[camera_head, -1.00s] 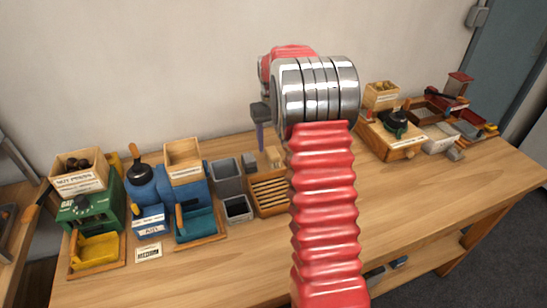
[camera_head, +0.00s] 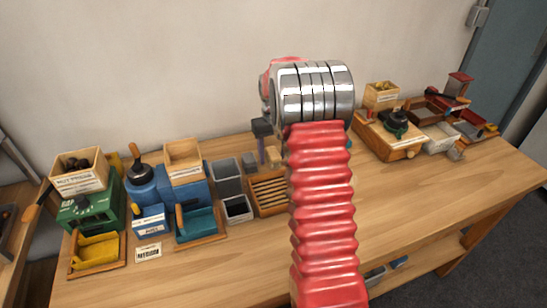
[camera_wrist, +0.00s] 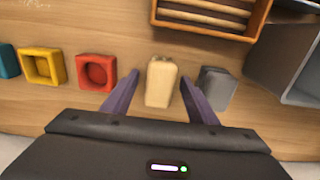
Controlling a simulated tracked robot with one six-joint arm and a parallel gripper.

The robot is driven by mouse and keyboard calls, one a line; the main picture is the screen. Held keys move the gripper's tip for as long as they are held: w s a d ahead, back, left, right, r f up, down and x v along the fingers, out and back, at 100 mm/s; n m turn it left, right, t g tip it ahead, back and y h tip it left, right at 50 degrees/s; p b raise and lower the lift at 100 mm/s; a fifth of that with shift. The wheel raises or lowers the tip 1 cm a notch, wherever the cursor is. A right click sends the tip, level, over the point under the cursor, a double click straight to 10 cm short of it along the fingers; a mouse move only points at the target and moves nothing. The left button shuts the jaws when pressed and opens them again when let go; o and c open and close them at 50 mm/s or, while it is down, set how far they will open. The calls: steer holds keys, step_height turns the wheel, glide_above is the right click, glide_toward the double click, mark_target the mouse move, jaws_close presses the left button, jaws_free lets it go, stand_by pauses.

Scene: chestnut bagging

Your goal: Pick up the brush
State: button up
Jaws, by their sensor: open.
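A pale wooden block-like piece (camera_wrist: 162,84) stands upright on the table in the wrist view; it could be the brush, but I see no bristles. It also shows in the head view (camera_head: 273,156), beside the slatted wooden tray. My gripper (camera_wrist: 159,77) is open, with one purple finger on each side of the pale piece and a visible gap on both sides. In the head view my gripper (camera_head: 261,150) points down, and my red arm hides part of the table to its right.
A grey block (camera_wrist: 214,88) stands close to the right finger. Red (camera_wrist: 96,72) and yellow (camera_wrist: 42,66) square holders are to the left. The slatted tray (camera_wrist: 208,19) lies beyond. A grey bin (camera_wrist: 282,62) is at the right. The table's front right is clear.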

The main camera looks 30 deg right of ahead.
stand_by(0.4)
steer(key=c, duration=1.2)
